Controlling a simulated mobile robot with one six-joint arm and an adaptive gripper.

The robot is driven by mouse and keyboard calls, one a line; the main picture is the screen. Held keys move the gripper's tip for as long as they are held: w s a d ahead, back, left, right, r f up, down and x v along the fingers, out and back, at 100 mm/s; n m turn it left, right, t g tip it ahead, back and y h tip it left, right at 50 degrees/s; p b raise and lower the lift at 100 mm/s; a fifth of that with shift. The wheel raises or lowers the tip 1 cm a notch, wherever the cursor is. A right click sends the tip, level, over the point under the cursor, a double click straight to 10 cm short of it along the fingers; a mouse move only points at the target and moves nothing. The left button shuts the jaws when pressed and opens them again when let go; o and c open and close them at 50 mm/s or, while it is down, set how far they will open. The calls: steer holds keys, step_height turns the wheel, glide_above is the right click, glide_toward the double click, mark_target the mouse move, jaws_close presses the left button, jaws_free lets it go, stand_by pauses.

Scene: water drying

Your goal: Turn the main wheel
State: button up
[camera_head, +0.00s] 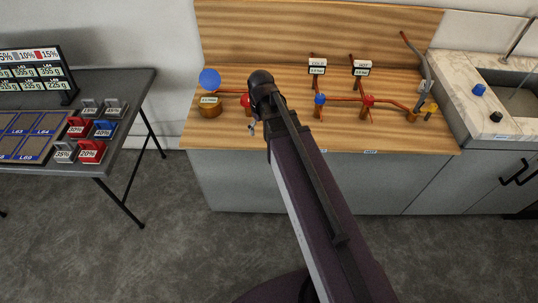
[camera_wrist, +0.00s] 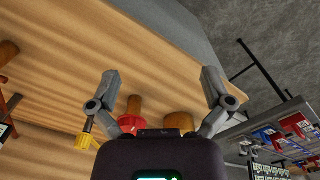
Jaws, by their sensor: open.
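Several valves stand on the wooden bench, and I cannot read which one is labelled main. A red wheel (camera_head: 246,100) at the left is partly hidden behind my arm; a red wheel (camera_wrist: 131,123) also shows in the wrist view, just beyond my gripper's base. A blue valve (camera_head: 320,99) and another red valve (camera_head: 369,100) sit on the copper pipe to the right. My gripper (camera_wrist: 161,80) is open and empty, its fingers spread over the bench. In the wrist view a yellow knob (camera_wrist: 84,141) lies beside the left finger.
A blue disc (camera_head: 209,79) stands above a labelled brass cylinder (camera_head: 210,108) at the bench's left. A marble sink counter (camera_head: 458,88) adjoins on the right. A dark table (camera_head: 125,95) with coloured tagged blocks stands left. The floor between is clear.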

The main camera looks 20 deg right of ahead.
steer(key=s+f+m+b, duration=0.2)
steer(key=s+f+m, duration=0.1)
steer(key=s, duration=0.5)
steer(key=shift+s+m+b, duration=0.15)
steer(key=shift+m+b, duration=0.25)
steer(key=shift+f, duration=0.1)
steer(key=shift+s, duration=0.25)
stand_by(2.3)
steer(key=c, duration=0.5)
steer(key=shift+c, duration=0.5)
steer(key=shift+d, duration=0.1)
